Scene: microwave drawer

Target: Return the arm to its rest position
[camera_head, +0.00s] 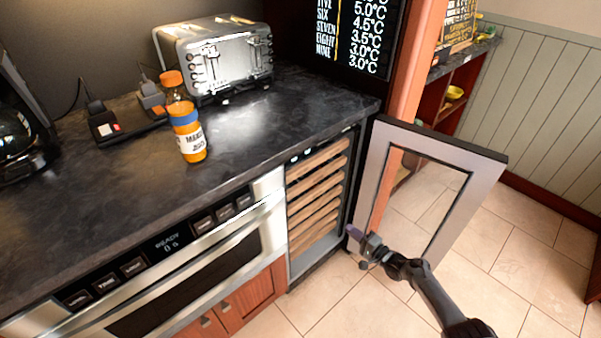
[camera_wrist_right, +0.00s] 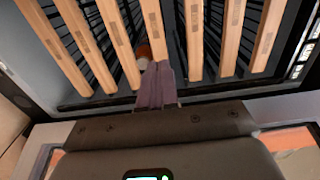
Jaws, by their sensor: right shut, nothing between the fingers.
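My right gripper (camera_head: 354,234) is low in front of the open wine cooler (camera_head: 316,190), near the inner side of its glass door (camera_head: 482,176). Its purple fingers (camera_wrist_right: 156,88) are shut and empty in the right wrist view. They point toward the cooler's wooden racks (camera_wrist_right: 197,35). My right arm reaches in from the lower right of the head view. My left gripper is not in view.
The cooler door stands wide open beside my right arm. The microwave drawer (camera_head: 200,262) is left of the cooler. On the dark counter (camera_head: 110,185) stand a toaster (camera_head: 225,58), an orange-labelled bottle (camera_head: 190,140) and another bottle (camera_head: 172,85). Tiled floor (camera_head: 330,300) is clear.

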